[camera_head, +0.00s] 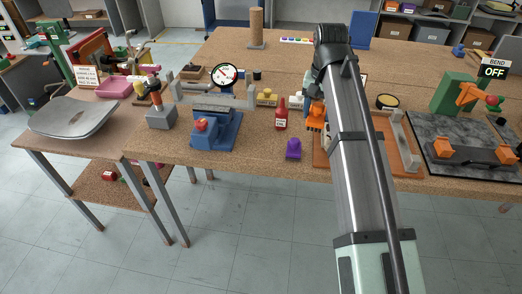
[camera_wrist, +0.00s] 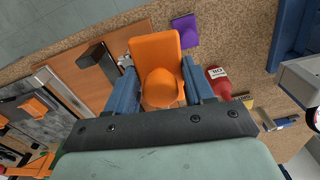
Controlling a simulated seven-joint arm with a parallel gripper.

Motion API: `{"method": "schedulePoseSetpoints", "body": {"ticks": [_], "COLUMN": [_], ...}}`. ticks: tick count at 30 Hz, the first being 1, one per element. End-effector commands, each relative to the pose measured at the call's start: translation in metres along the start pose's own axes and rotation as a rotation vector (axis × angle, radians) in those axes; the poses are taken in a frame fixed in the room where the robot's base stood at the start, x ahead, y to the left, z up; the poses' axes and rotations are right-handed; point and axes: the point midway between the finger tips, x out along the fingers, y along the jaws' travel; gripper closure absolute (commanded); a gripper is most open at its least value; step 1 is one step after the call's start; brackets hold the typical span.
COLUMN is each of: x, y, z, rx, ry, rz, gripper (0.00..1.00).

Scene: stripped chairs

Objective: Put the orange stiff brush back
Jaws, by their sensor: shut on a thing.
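The orange stiff brush (camera_wrist: 155,52) is between the two blue fingers of my gripper (camera_wrist: 159,72) in the wrist view. The gripper is shut on it. The brush shows a flat, block-like end and a rounded part nearer the wrist. In the head view the orange brush (camera_head: 315,114) shows just left of my arm, over the workbench beside the brown board (camera_head: 402,171). My arm hides part of the gripper there. I cannot tell whether the brush touches the surface beneath it.
A red labelled bottle (camera_head: 281,117) and a purple object (camera_head: 293,149) stand close left of the brush. A blue vise-like fixture (camera_head: 216,133) is further left. A grey plate with orange blocks (camera_head: 470,153) lies right. The bench's front edge is near.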

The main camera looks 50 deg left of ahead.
Motion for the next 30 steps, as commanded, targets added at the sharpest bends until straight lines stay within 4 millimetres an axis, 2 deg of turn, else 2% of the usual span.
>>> {"method": "schedulePoseSetpoints", "body": {"ticks": [1,6,12,15,18,21,30], "x": [-0.003,-0.011,-0.020,-0.025,-0.026,-0.019,0.042], "y": [-0.022,-0.082,-0.138,-0.156,-0.164,-0.163,-0.162], "z": [-0.001,0.004,0.007,0.004,0.001,0.000,0.002], "rx": [-0.027,-0.095,-0.149,-0.155,-0.147,-0.132,-0.127], "ry": [0.000,-0.001,-0.002,-0.004,-0.006,-0.008,-0.010], "rz": [0.000,-0.001,0.000,0.000,0.001,0.002,0.003], "gripper": [0.76,0.76,0.76,0.76,0.76,0.76,0.76]}}
